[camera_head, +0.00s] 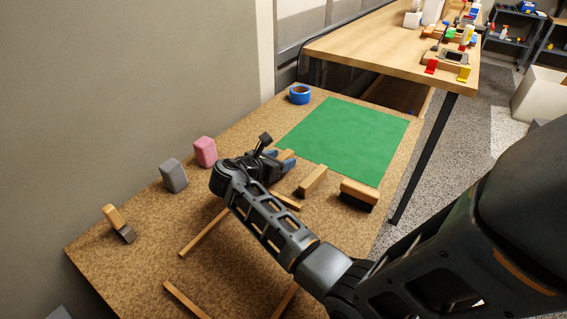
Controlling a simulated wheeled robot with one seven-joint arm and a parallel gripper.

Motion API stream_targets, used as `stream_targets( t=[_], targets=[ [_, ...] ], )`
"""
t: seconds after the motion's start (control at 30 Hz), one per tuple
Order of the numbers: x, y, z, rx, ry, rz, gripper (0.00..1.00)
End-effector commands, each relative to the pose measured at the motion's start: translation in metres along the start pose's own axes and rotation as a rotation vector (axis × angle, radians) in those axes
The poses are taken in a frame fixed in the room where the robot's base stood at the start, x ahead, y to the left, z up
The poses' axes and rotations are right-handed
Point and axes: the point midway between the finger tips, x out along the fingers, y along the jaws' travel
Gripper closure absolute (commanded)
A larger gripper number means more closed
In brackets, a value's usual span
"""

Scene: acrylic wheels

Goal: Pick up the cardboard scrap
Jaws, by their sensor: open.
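My gripper (279,158) is low over the brown tabletop, near the left edge of the green mat, with its jaws open. Blue pads show at its fingertips. A small tan piece (286,155) shows at the fingertips; it may be the cardboard scrap, but it is partly hidden by the gripper. I cannot tell whether the fingers touch it. A tan block (313,181) lies just right of the gripper, apart from it. My arm hides part of the tabletop below.
The speckled brown table (130,243) holds a green mat (345,138), blue tape roll (300,95), pink block (205,151), grey block (173,176), wooden-handled scraper (118,222), wood-backed brush (360,193) and several thin wood strips (205,232). A wall borders the left. The mat is clear.

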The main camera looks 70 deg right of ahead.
Motion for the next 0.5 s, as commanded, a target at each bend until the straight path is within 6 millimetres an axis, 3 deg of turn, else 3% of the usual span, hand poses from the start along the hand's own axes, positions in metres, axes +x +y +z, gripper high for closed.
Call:
stream_targets(
  t=[0.2,0.5],
  targets=[
    [0.025,0.0,-0.001,0.001,0.0,-0.001,0.43],
    [0.028,0.001,-0.001,0.001,0.0,0.0,0.45]
  ],
)
